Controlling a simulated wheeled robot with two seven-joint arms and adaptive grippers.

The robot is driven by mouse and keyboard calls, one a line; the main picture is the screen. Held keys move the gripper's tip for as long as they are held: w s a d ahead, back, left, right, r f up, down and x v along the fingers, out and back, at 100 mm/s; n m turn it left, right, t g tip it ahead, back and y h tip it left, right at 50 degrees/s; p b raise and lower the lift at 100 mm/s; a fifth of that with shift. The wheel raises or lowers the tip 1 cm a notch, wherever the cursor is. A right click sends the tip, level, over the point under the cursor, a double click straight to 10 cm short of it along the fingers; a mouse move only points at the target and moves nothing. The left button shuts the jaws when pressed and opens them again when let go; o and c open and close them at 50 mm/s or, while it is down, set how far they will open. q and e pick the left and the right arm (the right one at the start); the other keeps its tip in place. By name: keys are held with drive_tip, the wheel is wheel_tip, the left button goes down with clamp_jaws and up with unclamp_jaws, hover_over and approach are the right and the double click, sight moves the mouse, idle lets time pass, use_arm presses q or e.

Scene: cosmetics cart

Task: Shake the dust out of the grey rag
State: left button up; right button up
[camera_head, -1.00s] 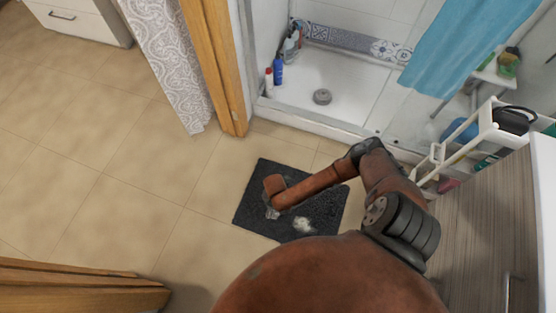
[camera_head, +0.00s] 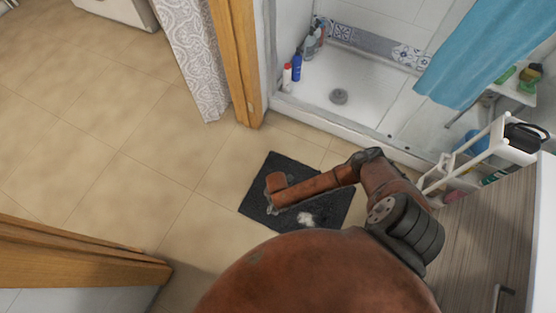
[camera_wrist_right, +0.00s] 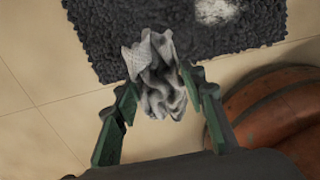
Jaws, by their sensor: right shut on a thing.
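The grey rag (camera_wrist_right: 160,80) is a crumpled, light grey cloth in the right wrist view. My right gripper (camera_wrist_right: 164,84) is shut on it, with the cloth bunched between its two fingers and hanging free beyond them. In the head view my right arm reaches over a dark mat on the floor, and the rag is too small and covered to make out clearly. My left gripper is not in view.
The dark mat (camera_head: 259,212) lies on beige tiles with a pale white patch (camera_head: 308,219) on it. A shower tray (camera_head: 365,95) is behind. A white cart (camera_head: 462,160) with bottles stands at right. Wooden frames (camera_head: 235,60) stand at left. Floor at left is clear.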

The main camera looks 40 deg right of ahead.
sight(271, 207)
drive_tip(key=a, duration=0.4)
drive_tip(key=shift+r, duration=0.1)
drive_tip(key=d+p, duration=0.1)
drive_tip(key=d, duration=0.5)
drive_tip(key=shift+d, duration=0.25)
drive_tip(key=a, duration=0.6)
drive_tip(key=shift+a+p, duration=0.3)
drive_tip(key=shift+p, duration=0.1)
drive_tip(key=d, duration=0.6)
drive_tip(key=shift+d+p, duration=0.1)
drive_tip(key=shift+p, duration=0.2)
drive_tip(key=a, duration=0.6)
drive_tip(key=d, duration=0.6)
drive_tip(key=shift+d+p, duration=0.3)
drive_tip(key=shift+p, duration=0.1)
